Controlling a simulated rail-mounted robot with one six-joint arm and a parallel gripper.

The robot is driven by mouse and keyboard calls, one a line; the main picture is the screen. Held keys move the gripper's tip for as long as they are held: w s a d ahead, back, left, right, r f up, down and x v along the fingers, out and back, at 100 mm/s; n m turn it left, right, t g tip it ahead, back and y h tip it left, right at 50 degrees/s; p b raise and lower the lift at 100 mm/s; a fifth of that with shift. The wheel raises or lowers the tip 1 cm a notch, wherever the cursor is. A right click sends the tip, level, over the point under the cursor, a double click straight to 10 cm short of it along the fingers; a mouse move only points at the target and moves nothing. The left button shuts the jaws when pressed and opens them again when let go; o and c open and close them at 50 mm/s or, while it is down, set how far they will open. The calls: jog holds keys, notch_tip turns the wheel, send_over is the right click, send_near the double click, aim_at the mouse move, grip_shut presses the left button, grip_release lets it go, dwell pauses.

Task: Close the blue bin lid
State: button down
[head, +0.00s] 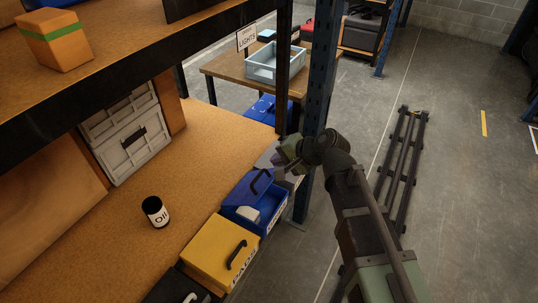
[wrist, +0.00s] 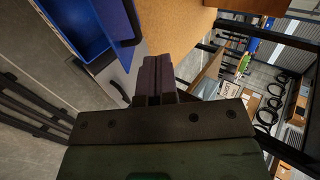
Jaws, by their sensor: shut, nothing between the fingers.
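The blue bin (head: 238,215) stands on the wooden shelf, between a yellow bin and a grey bin. Its lid (head: 262,183), with a dark handle, is raised and tilted, and a pale object shows in the opening. In the wrist view the open blue bin (wrist: 72,28) is at the top left, with the lid (wrist: 116,18) standing beside the opening. My gripper (head: 279,165) is just beyond the lid, over the grey bin. Its fingers (wrist: 155,78) are together and empty in the wrist view. I cannot tell whether they touch anything.
The grey bin (wrist: 120,88) with a dark handle is close to my fingers. The yellow bin (head: 215,252) is on the near side. A blue rack post (head: 320,80) stands close to my arm.

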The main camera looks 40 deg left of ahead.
jog(key=s+a+r+n+h+p, duration=0.3)
jog(key=a+r+n+h+p, duration=0.1)
jog(key=a+n+p, duration=0.25)
jog(key=s+a+r+n+h+p, duration=0.25)
jog(key=a+r+n+p, duration=0.2)
jog(key=a, duration=0.35)
jog(key=w+d+f+n+h+b, duration=0.1)
jog(key=d+f+n+b, duration=0.1)
jog(key=f+b, duration=0.2)
jog(key=w+d+f+n+h+b, duration=0.1)
jog(key=d+f+n+h+b, duration=0.1)
jog(key=f+b, duration=0.2)
jog(key=w+d+f+n+h+b, duration=0.1)
jog(key=d+f+n+b, duration=0.1)
jog(key=f, duration=0.5)
jog(key=shift+w+d+n+t+h+b, duration=0.2)
jog(key=shift+n+t+b, duration=0.25)
jog(key=shift+b, duration=0.9)
jog(key=shift+d, duration=0.35)
